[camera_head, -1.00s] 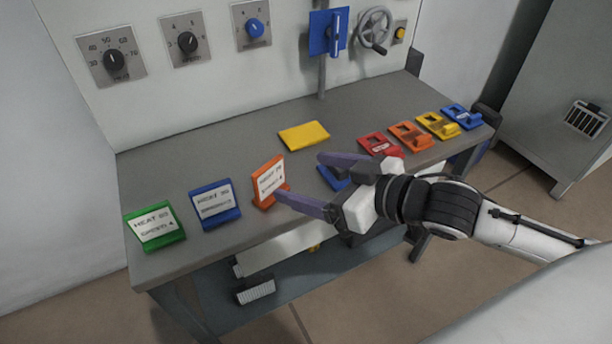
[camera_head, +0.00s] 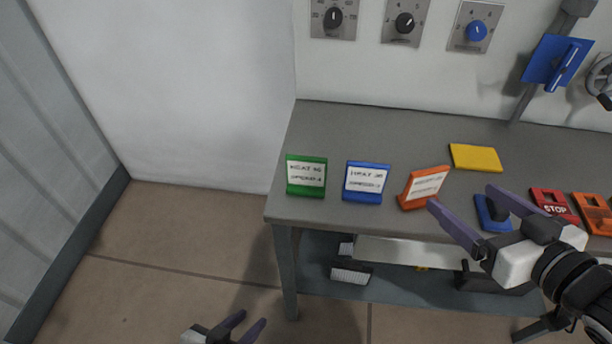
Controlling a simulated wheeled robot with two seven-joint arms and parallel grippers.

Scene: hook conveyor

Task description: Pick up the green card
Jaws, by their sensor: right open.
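The green card (camera_head: 306,176) with a white label stands at the left end of the grey table. My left gripper (camera_head: 248,325) shows at the bottom edge, low over the floor, with two purple fingers spread and nothing between them; it is well below and apart from the green card. My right gripper (camera_head: 466,215) is open and empty, at the table's front edge. Its left finger is close to the orange card (camera_head: 424,187), and its other finger is near a blue piece; I cannot tell if either touches.
A blue card (camera_head: 366,182) stands between the green and orange cards. A yellow card (camera_head: 475,158) lies flat behind them. A red stop tag (camera_head: 554,204) and orange tags lie at the right. Floor left of the table (camera_head: 400,119) is clear.

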